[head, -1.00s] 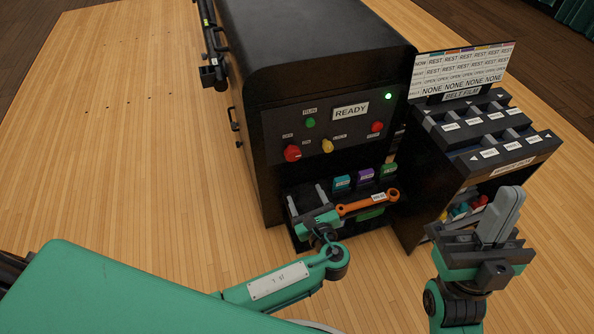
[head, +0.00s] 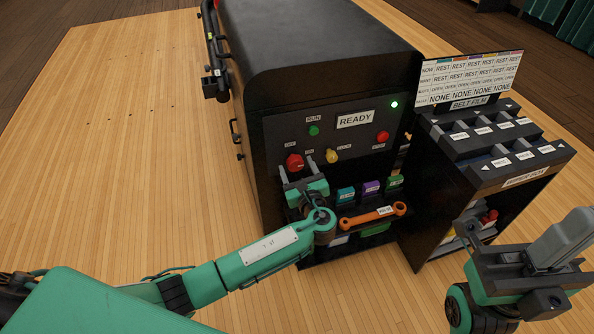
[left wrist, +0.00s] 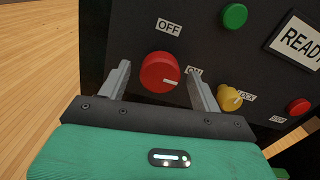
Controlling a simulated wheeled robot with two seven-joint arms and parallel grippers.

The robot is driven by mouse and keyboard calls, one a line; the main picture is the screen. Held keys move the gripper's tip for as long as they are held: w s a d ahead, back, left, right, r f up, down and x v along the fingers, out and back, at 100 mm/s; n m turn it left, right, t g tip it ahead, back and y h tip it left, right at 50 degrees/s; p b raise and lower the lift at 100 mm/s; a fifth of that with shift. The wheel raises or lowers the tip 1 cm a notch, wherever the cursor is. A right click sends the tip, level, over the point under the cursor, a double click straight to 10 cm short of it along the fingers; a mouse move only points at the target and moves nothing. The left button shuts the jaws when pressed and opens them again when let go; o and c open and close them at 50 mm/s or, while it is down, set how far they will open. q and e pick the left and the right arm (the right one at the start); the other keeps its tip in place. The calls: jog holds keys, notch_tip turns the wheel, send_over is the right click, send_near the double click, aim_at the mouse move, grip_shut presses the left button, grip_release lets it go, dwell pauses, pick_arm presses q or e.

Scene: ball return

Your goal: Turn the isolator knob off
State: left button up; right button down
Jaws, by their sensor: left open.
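The red isolator knob (head: 294,162) is on the dark front panel at its lower left. In the left wrist view the round knob (left wrist: 158,72) has its white mark pointing right towards the "ON" label (left wrist: 195,71); the "OFF" label (left wrist: 169,27) is above it. My left gripper (head: 296,168) is open just below and in front of the knob. In the left wrist view one finger is on each side of the knob, with gaps showing. My right gripper (head: 558,244) is at the lower right, its fingers together and empty, away from the panel.
A yellow lock knob (head: 331,156), a green button (head: 314,130) and a red button (head: 383,137) share the panel. An orange wrench-like bar (head: 372,215) and colored blocks sit below. A dark rack (head: 440,215) stands at right. Wood floor is clear at left.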

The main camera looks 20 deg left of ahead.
pick_arm(q)
jog(key=shift+w+a, duration=0.2)
jog(key=shift+w, duration=0.1)
jog(key=c, duration=1)
